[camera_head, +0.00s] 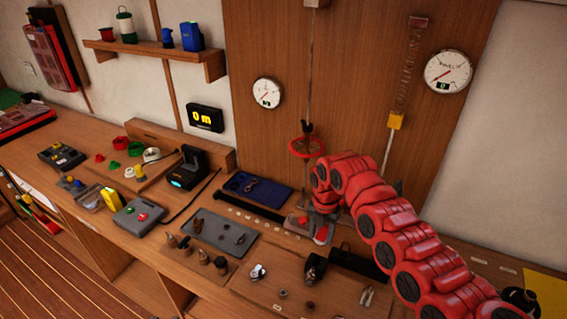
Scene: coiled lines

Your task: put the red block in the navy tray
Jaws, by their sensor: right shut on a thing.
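The navy tray (276,201) lies flat on the bench near the middle, with small ring-like items in its left part. My right arm reaches in from the right, and its gripper (320,222) points down at the bench, to the right of the navy tray. It is shut on a small red thing (321,235), which looks like the red block. The fingers partly hide it, and I cannot tell whether it touches the surface below. My left gripper is not in view.
A black bar (248,208) lies in front of the navy tray. A grey tray (212,226) with small parts is nearer. A red handwheel (305,147) on a vertical rod stands close behind my gripper. A black device (190,168) is left of the navy tray.

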